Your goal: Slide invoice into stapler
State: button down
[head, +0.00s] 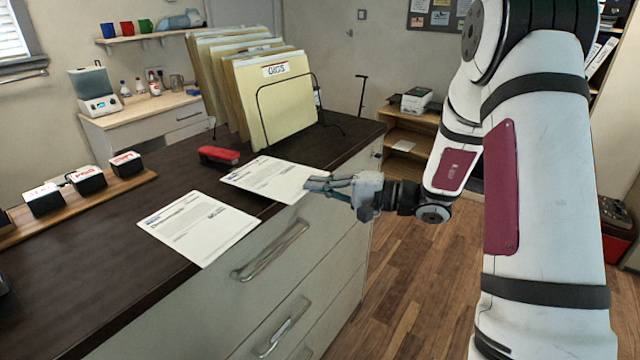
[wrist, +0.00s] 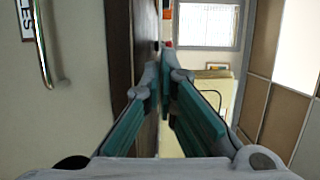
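Two printed white sheets lie on the dark desktop; either could be the invoice. The farther sheet (head: 265,177) has its right corner at the desk's front edge, beside my fingertips. The nearer sheet (head: 200,228) overhangs the front edge slightly. The red and black stapler (head: 219,156) lies behind the farther sheet, in front of the folders. My gripper (head: 313,185) is beyond the desk's edge and points left at the farther sheet's corner. In the wrist view its green fingers (wrist: 164,78) stand a little apart. No grip on paper is clear, and the corner is partly hidden.
A rack of cream folders (head: 275,105) stands behind the stapler. A wooden strip (head: 100,195) with dark blocks lies at the left. Drawer handles (head: 275,250) stick out below the desk's front edge. Wooden floor (head: 400,290) is clear to the right.

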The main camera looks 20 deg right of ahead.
aim_at(299, 186)
jog(key=shift+w+a+f+b, duration=0.3)
jog(key=shift+w+a+b, duration=0.25)
jog(key=shift+w, duration=0.15)
jog(key=shift+w+a+f+b, duration=0.35)
jog(key=shift+w+a+b, duration=0.15)
jog(key=shift+w, duration=0.2)
jog(key=shift+w+a+f+b, duration=0.3)
jog(key=shift+w+a+b, duration=0.15)
jog(key=shift+w+a, duration=0.2)
jog(key=shift+w, duration=0.1)
jog(key=c, duration=1.7)
grip_release()
jog(key=shift+d, duration=0.15)
jog(key=v, duration=1.2)
jog(key=shift+f, duration=0.1)
